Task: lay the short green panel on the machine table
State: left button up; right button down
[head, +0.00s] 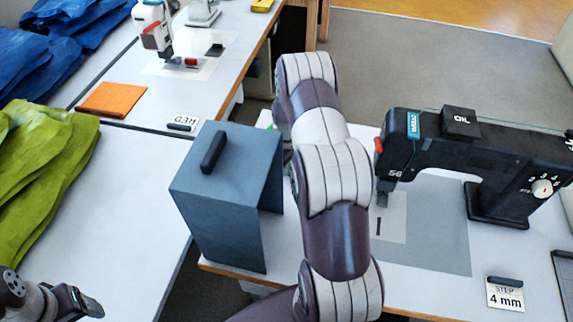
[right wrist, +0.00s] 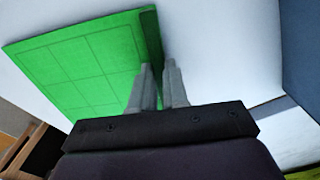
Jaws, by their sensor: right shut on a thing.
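The green panel (right wrist: 85,60) shows large in the right wrist view, a flat bright-green sheet with darker grid lines and a dark green strip along one edge. My right gripper (right wrist: 158,68) is shut on that edge strip. In the head view only a sliver of green (head: 272,127) shows beside my right arm, which hides the gripper and the rest of the panel. The white machine table (head: 420,292) bears a black sewing machine (head: 455,150) on a grey mat. Whether the panel touches the table cannot be told. My left gripper (head: 85,303) is partly seen at the bottom left.
A blue-grey cover (head: 225,200) with a black handle stands at the machine table's left end. A "4 mm" card (head: 505,293) lies at its front right. Another table at left holds lime cloth (head: 45,170), an orange panel (head: 113,100) and a "HED" card (head: 183,123).

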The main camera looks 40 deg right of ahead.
jog(key=shift+f, duration=0.2)
jog(key=c, duration=1.1)
grip_release()
jog(key=shift+r, duration=0.1)
jog(key=shift+r, duration=0.25)
notch_tip(320, 180, up, 12)
jog(key=shift+f+b, duration=0.1)
jog(key=shift+b, duration=0.3)
